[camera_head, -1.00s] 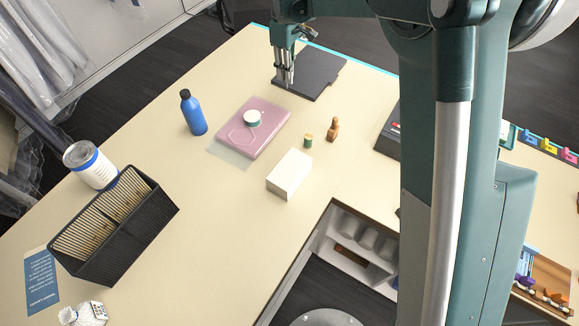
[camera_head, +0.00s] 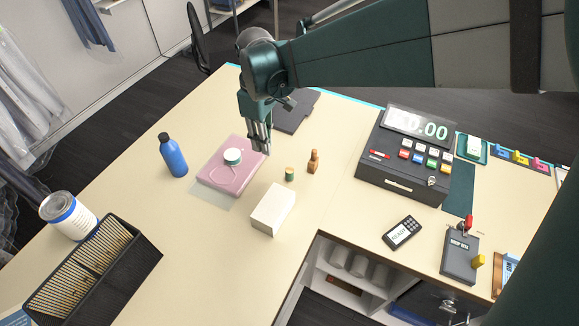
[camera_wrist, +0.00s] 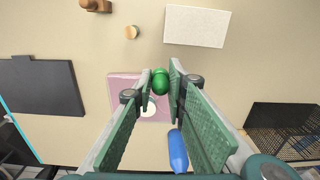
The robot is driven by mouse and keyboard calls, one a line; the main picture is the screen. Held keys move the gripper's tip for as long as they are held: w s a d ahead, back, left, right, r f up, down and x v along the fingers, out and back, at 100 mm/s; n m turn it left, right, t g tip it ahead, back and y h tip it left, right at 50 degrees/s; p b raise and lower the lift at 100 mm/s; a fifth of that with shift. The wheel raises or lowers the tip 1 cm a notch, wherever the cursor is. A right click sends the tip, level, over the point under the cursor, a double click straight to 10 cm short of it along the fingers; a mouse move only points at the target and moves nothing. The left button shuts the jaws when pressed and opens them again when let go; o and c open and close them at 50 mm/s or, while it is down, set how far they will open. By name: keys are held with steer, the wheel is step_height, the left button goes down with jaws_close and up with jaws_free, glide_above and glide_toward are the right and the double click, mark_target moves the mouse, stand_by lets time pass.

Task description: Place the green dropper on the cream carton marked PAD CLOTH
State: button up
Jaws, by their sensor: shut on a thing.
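My gripper (camera_head: 262,148) is shut on the green dropper (camera_wrist: 161,84), whose rounded green end shows between the fingers in the wrist view. The dropper cannot be made out in the head view. The gripper is above the table, over the right edge of the pink flat item. A cream-white carton (camera_head: 273,209) lies on the table nearer the front, apart from the gripper. It also shows at the top of the wrist view (camera_wrist: 197,26). Its top looks bare, and no marking on it is readable.
A pink flat item (camera_head: 222,180) bears a round white-and-green tin (camera_head: 232,156). A blue bottle (camera_head: 173,157) stands to its left. A green spool (camera_head: 290,174) and a brown wooden piece (camera_head: 313,163) stand behind the carton. A cash register (camera_head: 408,150) is at right.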

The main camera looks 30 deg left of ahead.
glide_above(273, 204)
steer(key=shift+w+r, duration=0.1)
steer(key=shift+r, duration=0.05)
stand_by(0.4)
steer(key=shift+a+f, duration=0.1)
steer(key=shift+f, duration=2.85)
steer(key=shift+f, duration=2.05)
steer(key=shift+f, duration=0.2)
steer(key=o, duration=0.7)
steer(key=shift+c, duration=0.2)
steer(key=shift+r, duration=0.15)
